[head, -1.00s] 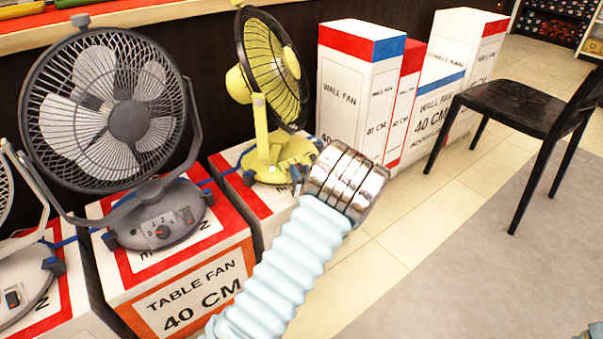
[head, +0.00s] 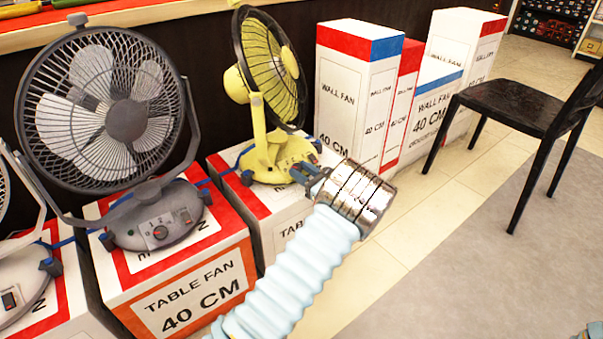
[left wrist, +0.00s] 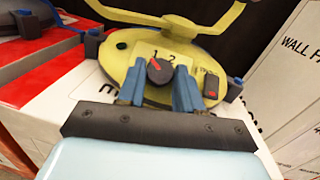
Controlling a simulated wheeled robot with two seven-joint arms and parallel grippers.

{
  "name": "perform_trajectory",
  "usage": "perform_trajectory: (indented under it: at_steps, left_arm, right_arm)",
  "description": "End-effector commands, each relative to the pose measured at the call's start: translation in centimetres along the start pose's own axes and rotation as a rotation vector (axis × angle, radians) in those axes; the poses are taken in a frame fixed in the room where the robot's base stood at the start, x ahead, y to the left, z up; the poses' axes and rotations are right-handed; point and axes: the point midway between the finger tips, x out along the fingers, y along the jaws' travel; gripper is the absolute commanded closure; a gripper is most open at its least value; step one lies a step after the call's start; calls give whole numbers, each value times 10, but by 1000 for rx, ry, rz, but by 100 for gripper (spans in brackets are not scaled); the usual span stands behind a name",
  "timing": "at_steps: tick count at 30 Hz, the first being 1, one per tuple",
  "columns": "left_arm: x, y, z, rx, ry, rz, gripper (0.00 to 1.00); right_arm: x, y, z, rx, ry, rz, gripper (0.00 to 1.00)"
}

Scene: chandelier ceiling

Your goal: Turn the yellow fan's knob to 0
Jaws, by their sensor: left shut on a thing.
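The yellow fan (head: 266,150) stands on a white and red box, its head facing right. In the left wrist view its yellow base (left wrist: 128,62) carries a dark round knob (left wrist: 159,71) with a red pointer mark. The mark points up and left, near the printed 1; a 2 is to its right. My left gripper (head: 308,174) is at the front of the base. In the wrist view its blue fingers (left wrist: 160,88) are on either side of the knob, shut on it. The knob is hidden in the head view. My right gripper does not show.
A dark switch (left wrist: 211,86) sits right of the knob. A grey table fan (head: 125,120) stands on a box (head: 190,285) at left. Wall fan boxes (head: 345,105) stand behind at right. A black chair (head: 515,105) is farther right. The floor in front is clear.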

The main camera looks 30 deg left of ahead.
Motion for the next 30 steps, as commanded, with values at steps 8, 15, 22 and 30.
perform_trajectory:
  at_steps: [8, 15, 22, 30]
  left_arm:
    - [0, -3, -1, -103, 1, 124, 96]
    - [0, -4, -1, -147, 0, 178, 96]
    - [0, -4, 0, -157, 1, 190, 96]
    - [0, -4, 0, -156, 0, 189, 64]
  right_arm:
    - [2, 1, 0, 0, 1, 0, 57]
    - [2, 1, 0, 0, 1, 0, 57]
    - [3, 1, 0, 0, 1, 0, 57]
    - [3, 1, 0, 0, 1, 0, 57]
